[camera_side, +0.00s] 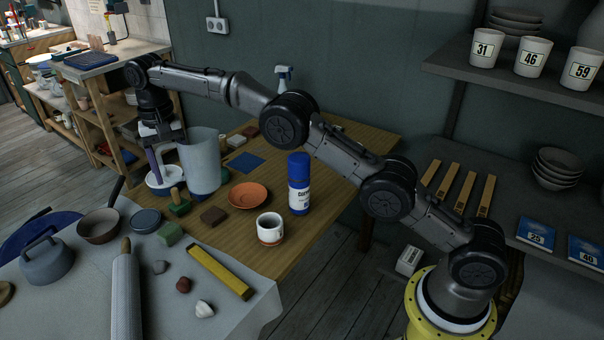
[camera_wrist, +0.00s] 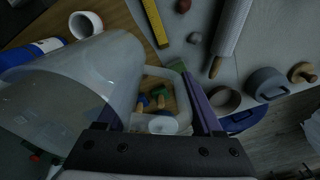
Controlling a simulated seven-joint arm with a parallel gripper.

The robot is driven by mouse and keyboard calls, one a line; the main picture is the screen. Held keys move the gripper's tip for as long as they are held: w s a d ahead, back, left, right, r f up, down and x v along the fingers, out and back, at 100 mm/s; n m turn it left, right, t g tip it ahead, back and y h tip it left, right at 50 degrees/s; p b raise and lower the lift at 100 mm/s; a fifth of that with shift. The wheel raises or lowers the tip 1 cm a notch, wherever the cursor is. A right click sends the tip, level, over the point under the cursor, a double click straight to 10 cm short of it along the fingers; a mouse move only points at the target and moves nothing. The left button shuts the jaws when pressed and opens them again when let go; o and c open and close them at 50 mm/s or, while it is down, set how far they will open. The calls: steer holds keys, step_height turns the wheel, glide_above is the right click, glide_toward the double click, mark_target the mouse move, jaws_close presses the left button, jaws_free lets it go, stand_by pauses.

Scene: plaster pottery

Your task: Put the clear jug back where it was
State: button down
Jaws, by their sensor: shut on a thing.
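The clear jug (camera_side: 201,162) is a tall, see-through grey vessel over the far left part of the wooden table. My gripper (camera_side: 158,165) is at its left, shut on the jug's handle side. In the wrist view the jug (camera_wrist: 70,92) fills the left, tilted in the picture, with its handle loop (camera_wrist: 184,88) by the purple fingers of my gripper (camera_wrist: 158,112). The exact contact is hidden. I cannot tell whether the jug's base touches the table.
Near the jug are a white bowl (camera_side: 160,188), a green-based stamp (camera_side: 179,204), a terracotta saucer (camera_side: 248,195), a dark sponge (camera_side: 213,216), a white cup (camera_side: 270,229) and a blue bottle (camera_side: 299,184). A blue square (camera_side: 244,162) lies behind. Bare wood shows at the front right (camera_side: 317,228).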

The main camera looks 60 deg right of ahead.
steer(key=shift+r, duration=0.75)
steer(key=s+d+n, duration=0.2)
steer(key=d+n, duration=0.3)
steer(key=d, duration=0.6)
steer(key=s+d+n, duration=0.3)
steer(key=d+n, duration=0.2)
steer(key=d, duration=0.7)
steer(key=s+d+n, duration=1)
steer(key=s+d, duration=0.4)
step_height(320, 180, down, 11)
steer(key=shift+w+d+f, duration=1.25)
steer(key=shift+w+f, duration=0.45)
steer(key=shift+w, duration=0.3)
steer(key=shift+w+d+f, duration=1.3)
steer(key=shift+w+f, duration=0.45)
steer(key=shift+w, duration=0.2)
steer(key=shift+w+d+f, duration=1.25)
steer(key=shift+w+f, duration=0.45)
steer(key=shift+w, duration=0.3)
steer(key=shift+f, duration=1.45)
